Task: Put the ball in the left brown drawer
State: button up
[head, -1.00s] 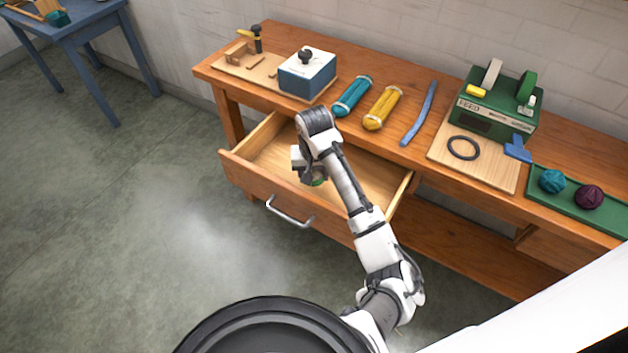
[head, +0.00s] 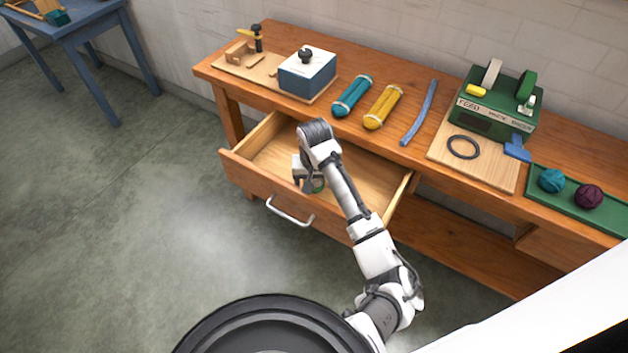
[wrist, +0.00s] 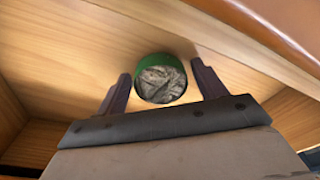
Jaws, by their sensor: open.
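The left brown drawer (head: 262,205) is pulled open under the workbench and shows a pale wooden inside. My gripper (head: 312,188) is low inside it. A small round thing with a green rim and a grey, crumpled-looking face, which may be the ball (wrist: 160,82), is between my two finger tips in the wrist view. Gaps show on both sides, so my gripper (wrist: 161,72) is open around it.
The bench top (head: 330,125) holds a blue-white box (head: 307,76), teal and yellow skeins, a blue strip and a green machine (head: 490,112). A green tray (head: 600,221) holds a teal and a purple wool ball. The drawer's right side is bare.

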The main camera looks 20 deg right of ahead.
notch_tip(320, 180, up, 12)
jog(key=s, duration=0.1)
jog(key=shift+s+a+r+p, duration=0.15)
jog(key=shift+a+p, duration=0.1)
jog(key=shift+p, duration=0.05)
